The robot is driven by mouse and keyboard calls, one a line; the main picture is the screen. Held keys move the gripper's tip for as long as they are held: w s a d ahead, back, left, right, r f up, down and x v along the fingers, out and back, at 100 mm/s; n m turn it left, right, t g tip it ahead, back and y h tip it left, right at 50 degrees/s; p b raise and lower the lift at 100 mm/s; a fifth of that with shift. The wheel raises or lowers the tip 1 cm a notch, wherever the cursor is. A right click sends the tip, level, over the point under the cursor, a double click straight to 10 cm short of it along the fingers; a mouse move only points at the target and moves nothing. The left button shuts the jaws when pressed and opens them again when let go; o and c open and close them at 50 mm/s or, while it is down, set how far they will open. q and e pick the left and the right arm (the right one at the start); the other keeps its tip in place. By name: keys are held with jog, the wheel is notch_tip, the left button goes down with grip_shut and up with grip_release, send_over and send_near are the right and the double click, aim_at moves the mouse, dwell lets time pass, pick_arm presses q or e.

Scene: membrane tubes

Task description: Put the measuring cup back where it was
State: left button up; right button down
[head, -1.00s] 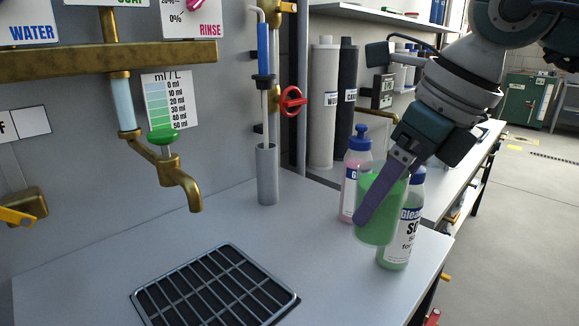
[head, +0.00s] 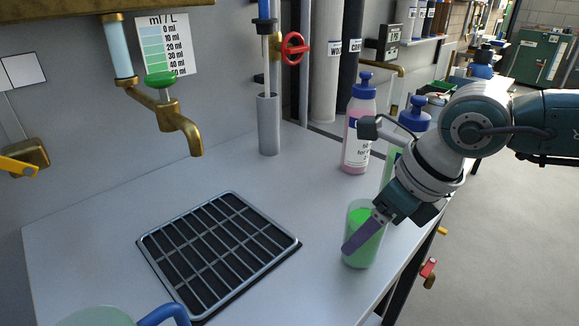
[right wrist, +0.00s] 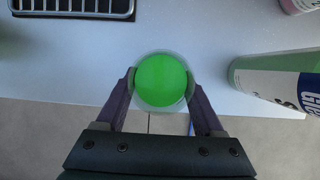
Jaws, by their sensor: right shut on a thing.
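The measuring cup (head: 361,255) is a clear cup with green liquid in it. It stands upright at the right front part of the grey counter, to the right of the drain grate. My right gripper (head: 362,232) is shut on the cup, with a purple finger along its side. In the right wrist view the cup (right wrist: 161,82) sits between the two fingertips (right wrist: 161,84), seen from above with the round green surface showing. Whether its base touches the counter is hard to tell. My left gripper is not in view.
A pink soap bottle (head: 357,135) stands behind the cup, and a green one (head: 392,160) is partly hidden by my right arm. The drain grate (head: 218,245) lies to the left. A container with a blue handle (head: 165,314) shows at the bottom left. The counter's edge is close on the right.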

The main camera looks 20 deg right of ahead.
jog(key=shift+f, duration=0.25)
grip_release()
jog(key=shift+r, duration=0.1)
